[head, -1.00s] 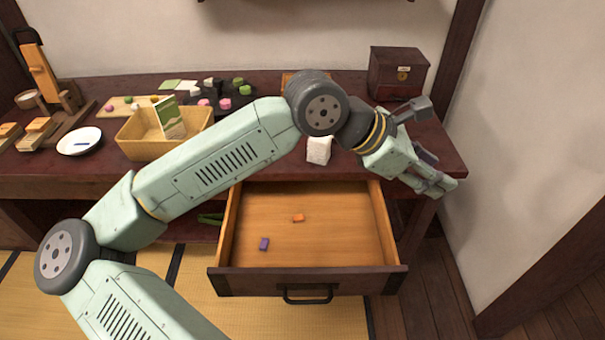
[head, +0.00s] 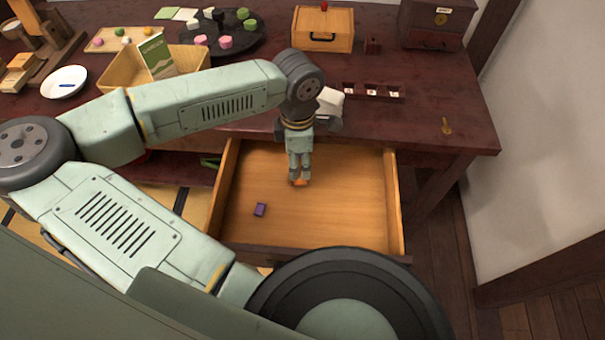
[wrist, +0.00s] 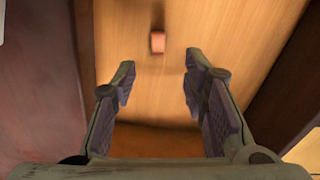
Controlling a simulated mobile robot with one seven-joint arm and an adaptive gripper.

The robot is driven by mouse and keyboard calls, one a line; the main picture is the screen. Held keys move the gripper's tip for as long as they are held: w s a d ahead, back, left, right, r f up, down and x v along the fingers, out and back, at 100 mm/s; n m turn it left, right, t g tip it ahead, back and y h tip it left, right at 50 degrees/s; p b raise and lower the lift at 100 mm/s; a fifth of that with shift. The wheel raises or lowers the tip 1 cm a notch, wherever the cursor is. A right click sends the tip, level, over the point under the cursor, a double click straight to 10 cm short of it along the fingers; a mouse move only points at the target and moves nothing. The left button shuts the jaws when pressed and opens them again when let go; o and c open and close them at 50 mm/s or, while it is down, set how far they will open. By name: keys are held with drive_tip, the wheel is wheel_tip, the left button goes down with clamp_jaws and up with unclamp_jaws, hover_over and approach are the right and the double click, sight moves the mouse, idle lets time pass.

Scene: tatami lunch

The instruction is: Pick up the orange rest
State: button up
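The orange rest (head: 301,182) lies on the floor of the open wooden drawer (head: 345,215). It also shows in the wrist view (wrist: 157,42), beyond my fingertips and roughly centred between them. My gripper (head: 299,176) points down into the drawer, just above or behind the orange rest. In the wrist view my gripper (wrist: 158,75) is open, with nothing between its fingers. A purple rest (head: 260,210) lies in the drawer, to the left and nearer the front.
The drawer's side walls stand left and right of my gripper. On the table are a tan basket (head: 120,82), a white bowl (head: 63,82), a dark tray (head: 225,50), a wooden box (head: 323,30) and a white block (head: 330,100). The drawer's right half is bare.

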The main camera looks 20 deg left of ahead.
sight(299, 181)
drive_tip(key=shift+w+f+p, duration=0.15)
drive_tip(key=shift+f+p, duration=0.95)
drive_tip(key=shift+f, duration=2.85)
clamp_jaws()
